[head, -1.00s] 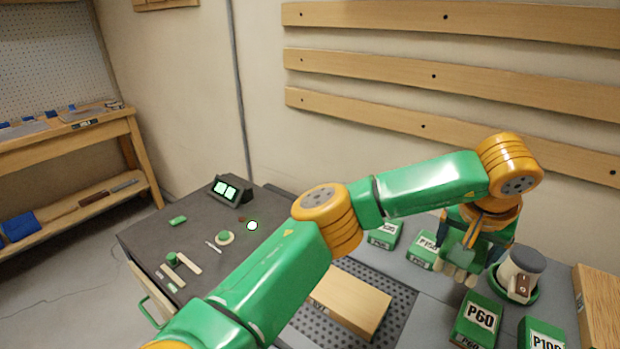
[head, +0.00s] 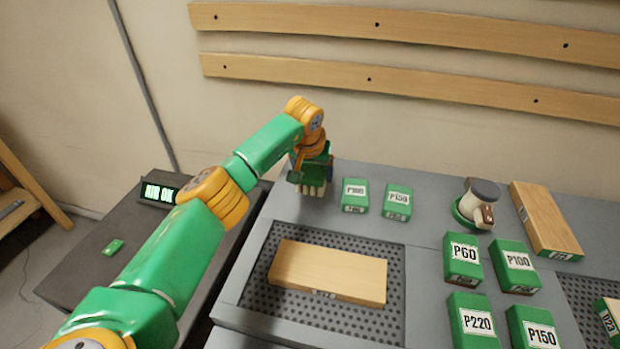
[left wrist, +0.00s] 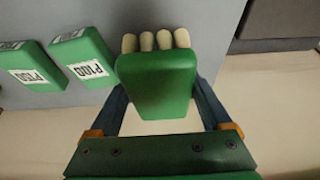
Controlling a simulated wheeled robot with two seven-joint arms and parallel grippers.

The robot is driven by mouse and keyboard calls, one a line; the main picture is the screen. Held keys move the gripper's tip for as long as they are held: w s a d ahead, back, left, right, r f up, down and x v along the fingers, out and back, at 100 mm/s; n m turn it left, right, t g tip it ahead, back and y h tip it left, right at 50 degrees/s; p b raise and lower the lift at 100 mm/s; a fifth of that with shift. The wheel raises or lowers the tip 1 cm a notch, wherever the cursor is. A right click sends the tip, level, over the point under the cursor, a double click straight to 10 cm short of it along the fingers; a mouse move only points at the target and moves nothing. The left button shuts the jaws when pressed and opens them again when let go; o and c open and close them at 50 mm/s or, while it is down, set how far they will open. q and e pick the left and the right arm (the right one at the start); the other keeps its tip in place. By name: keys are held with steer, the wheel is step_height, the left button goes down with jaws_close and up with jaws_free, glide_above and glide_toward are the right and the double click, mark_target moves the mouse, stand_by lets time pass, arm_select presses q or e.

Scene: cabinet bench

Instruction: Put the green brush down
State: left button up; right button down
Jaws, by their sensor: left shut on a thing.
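The green brush (head: 313,187) has a green body and a row of several cream bristle tufts. It is at the back left corner of the grey bench top (head: 292,206), left of the small green blocks. My left gripper (head: 312,171) is shut on it. In the left wrist view the brush (left wrist: 157,85) sits between the two dark fingers, with the bristles pointing away from the palm. The bristles are at or just above the bench surface; I cannot tell whether they touch. My right gripper is not in view.
Two labelled green blocks (head: 355,193) (head: 398,201) stand right of the brush. A wooden board (head: 328,272) lies on a perforated panel in front. A sander (head: 478,203) and more green blocks (head: 463,258) are further right. The wall is close behind.

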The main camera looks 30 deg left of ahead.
arm_select(q)
steer(key=f, duration=0.4)
steer(key=shift+w+a, duration=0.2)
steer(key=shift+a, duration=0.1)
steer(key=shift+a+f, duration=0.1)
steer(key=shift+f, duration=0.1)
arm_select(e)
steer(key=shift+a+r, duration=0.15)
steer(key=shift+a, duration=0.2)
arm_select(q)
steer(key=shift+s+f+b, duration=0.1)
steer(key=shift+f+b, duration=0.2)
steer(key=o, duration=1)
steer(key=shift+c, duration=0.2)
steer(key=shift+o, duration=0.2)
steer(key=shift+s, duration=0.1)
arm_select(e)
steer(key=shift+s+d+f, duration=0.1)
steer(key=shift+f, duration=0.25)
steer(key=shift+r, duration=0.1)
